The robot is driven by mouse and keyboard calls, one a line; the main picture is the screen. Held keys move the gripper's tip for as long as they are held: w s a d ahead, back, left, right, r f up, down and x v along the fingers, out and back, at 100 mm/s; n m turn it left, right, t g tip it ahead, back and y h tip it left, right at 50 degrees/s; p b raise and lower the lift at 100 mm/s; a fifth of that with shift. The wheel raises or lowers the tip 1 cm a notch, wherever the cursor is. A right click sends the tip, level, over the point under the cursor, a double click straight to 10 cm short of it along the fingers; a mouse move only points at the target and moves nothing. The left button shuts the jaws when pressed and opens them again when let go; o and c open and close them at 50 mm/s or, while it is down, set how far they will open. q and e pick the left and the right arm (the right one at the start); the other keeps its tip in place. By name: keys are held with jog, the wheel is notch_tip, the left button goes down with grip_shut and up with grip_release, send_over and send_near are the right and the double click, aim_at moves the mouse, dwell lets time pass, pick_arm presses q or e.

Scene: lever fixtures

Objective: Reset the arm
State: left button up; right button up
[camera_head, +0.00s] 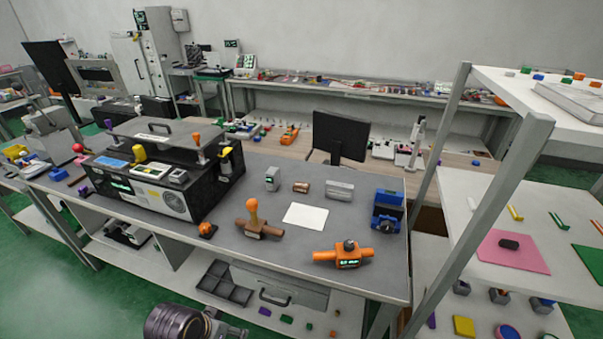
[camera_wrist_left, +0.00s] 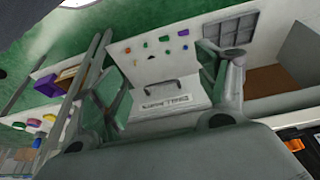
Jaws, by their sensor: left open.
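In the left wrist view my left gripper (camera_wrist_left: 158,70) is open, with its two grey-green fingers spread apart and nothing between them. Beyond the fingers is a white surface with a drawer-like handle (camera_wrist_left: 172,88) and several small coloured pieces. In the head view a dark, ribbed, rounded part of my arm shows at the bottom left, in front of the workbench (camera_head: 235,228) and apart from its top. My right gripper is not in either view.
On the bench are a black machine (camera_head: 150,185), a brown fixture with an upright orange lever (camera_head: 254,212), an orange valve-like fixture (camera_head: 346,257) and a blue device (camera_head: 388,212). A rack post (camera_head: 480,210) stands at the right. Green floor is free at lower left.

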pick_arm(q)
jog(key=s+a+f+n+g+y, duration=0.1)
jog(key=s+a+f, duration=0.1)
jog(key=f, duration=1.5)
jog(key=s+a+f+n, duration=0.1)
jog(key=s+a+f, duration=0.15)
jog(key=f, duration=1.35)
jog(key=s+a+f, duration=0.2)
jog(key=s+f, duration=0.7)
jog(key=s, duration=0.2)
jog(key=s+a+f+g, duration=0.1)
jog(key=s+f, duration=0.9)
jog(key=s, duration=0.1)
jog(key=shift+a+m+y, duration=0.3)
jog(key=shift+a+y, duration=0.1)
jog(key=shift+f, duration=0.1)
